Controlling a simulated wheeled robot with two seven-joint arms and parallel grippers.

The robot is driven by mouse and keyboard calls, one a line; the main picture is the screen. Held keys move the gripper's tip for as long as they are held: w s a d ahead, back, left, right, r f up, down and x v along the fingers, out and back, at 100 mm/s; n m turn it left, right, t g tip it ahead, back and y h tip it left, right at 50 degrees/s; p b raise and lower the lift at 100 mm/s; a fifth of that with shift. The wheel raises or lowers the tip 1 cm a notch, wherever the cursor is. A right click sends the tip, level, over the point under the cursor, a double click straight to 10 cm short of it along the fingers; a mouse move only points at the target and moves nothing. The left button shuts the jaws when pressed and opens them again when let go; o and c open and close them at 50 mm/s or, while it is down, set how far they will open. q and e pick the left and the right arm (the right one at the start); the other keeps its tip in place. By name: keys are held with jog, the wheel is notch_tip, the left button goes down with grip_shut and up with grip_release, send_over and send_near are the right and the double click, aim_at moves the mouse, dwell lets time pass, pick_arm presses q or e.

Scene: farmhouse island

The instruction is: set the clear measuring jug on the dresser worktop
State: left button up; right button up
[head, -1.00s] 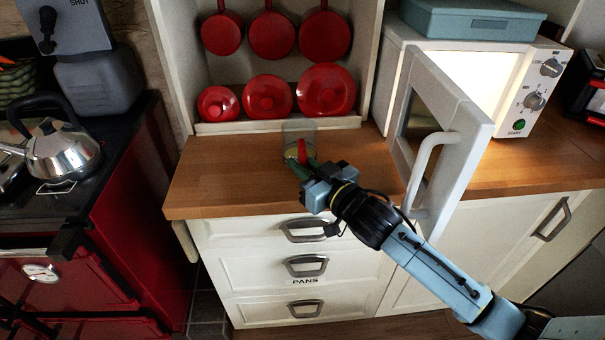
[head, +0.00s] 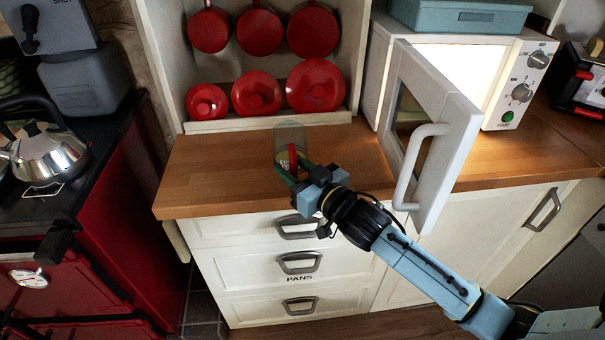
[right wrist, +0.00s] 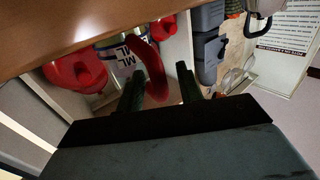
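The clear measuring jug (head: 290,136) stands upright on the wooden dresser worktop (head: 220,175), in front of the red pans. Its red handle (head: 292,156) faces my right gripper. The jug's ML markings (right wrist: 117,52) show in the right wrist view, where the scene looks upside down and its base meets the worktop. My right gripper (head: 294,168) is at the handle, with its green fingers apart. In the right wrist view the red handle (right wrist: 157,75) lies between the spread fingers, with a gap on one side. My left gripper is out of view.
An open white microwave door (head: 436,135) juts out close to the right of my right arm. Red pans (head: 256,94) stand and hang behind the jug. A kettle (head: 48,153) sits on the red range at left. The worktop left of the jug is clear.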

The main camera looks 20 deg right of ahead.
jog(key=shift+s, duration=0.3)
jog(key=v, duration=1.1)
jog(key=shift+s, duration=0.15)
jog(key=shift+d+r, duration=0.1)
jog(key=shift+d, duration=0.05)
jog(key=s+d+f+m+g+h, duration=0.1)
jog(key=s+d+f+g+h, duration=0.1)
jog(key=f, duration=0.9)
jog(key=s+d+f+g+h, duration=0.1)
jog(key=s+d+f+g, duration=0.15)
jog(key=f, duration=0.85)
jog(key=s+d+f+m+g+h, duration=0.1)
jog(key=s+d+f+g+h, duration=0.15)
jog(key=f, duration=0.85)
jog(key=s+f+g, duration=0.5)
jog(key=s+f, duration=0.9)
jog(key=f, duration=0.1)
jog(key=s+a+f+g, duration=0.2)
jog(key=s+f, duration=0.1)
jog(key=s, duration=0.5)
jog(key=s+a+f+n+g, duration=0.1)
jog(key=s+f+g, duration=0.1)
jog(key=s, duration=0.6)
jog(key=shift+a+f, duration=0.35)
jog(key=shift+f, duration=0.3)
